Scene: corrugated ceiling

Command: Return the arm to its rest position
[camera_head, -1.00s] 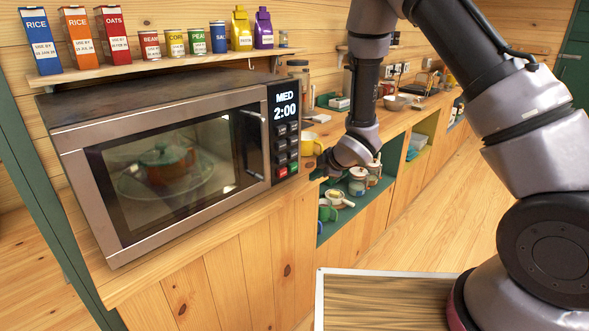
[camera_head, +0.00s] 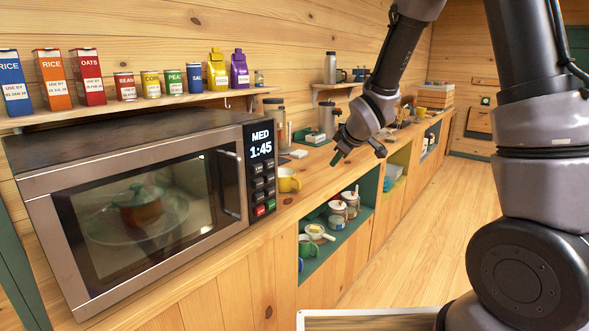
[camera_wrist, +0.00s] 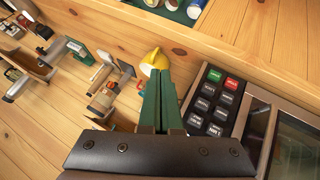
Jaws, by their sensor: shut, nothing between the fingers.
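My gripper (camera_head: 337,160) hangs over the counter, right of the microwave, in the head view. Its green fingers lie side by side, shut and empty, in the wrist view (camera_wrist: 160,75). My arm reaches up from the lower right and bends down to the gripper. The microwave (camera_head: 60,185) is closed, and its display reads MED 1:45. An orange-brown lidded pot (camera_head: 140,212) sits on the plate behind its glass door. The microwave's keypad (camera_wrist: 213,98) lies right of the fingers in the wrist view.
Boxes and tins line the wall shelf (camera_head: 150,104). The floor (camera_head: 425,235) is clear.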

